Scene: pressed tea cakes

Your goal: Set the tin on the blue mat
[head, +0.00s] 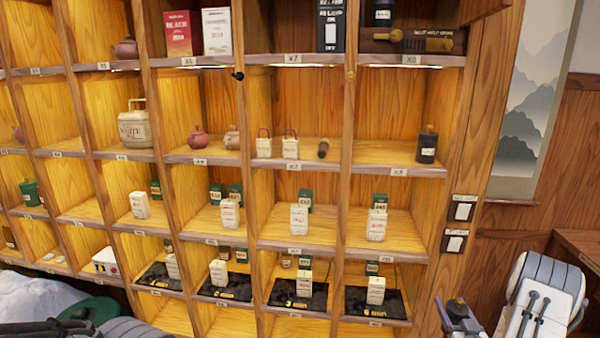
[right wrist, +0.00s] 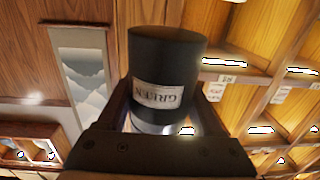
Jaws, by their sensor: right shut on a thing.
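A dark cylindrical tin (right wrist: 166,65) with a pale label fills the middle of the right wrist view. My right gripper (right wrist: 160,112) is shut on it, one finger on each side. In the head view my right gripper (head: 460,318) is low at the right, in front of the shelf and cut by the bottom edge. A similar dark tin (head: 427,144) stands upright in a right-hand compartment. I cannot make out a clearly blue mat; the mats in the lower compartments look black.
A wooden shelf (head: 400,171) of square compartments fills most of the head view. Several white boxes (head: 376,223) stand in the lower rows. Black mats (head: 356,303) lie in the row below. A wooden surface (head: 583,245) is at the far right. A green round thing (head: 92,309) is bottom left.

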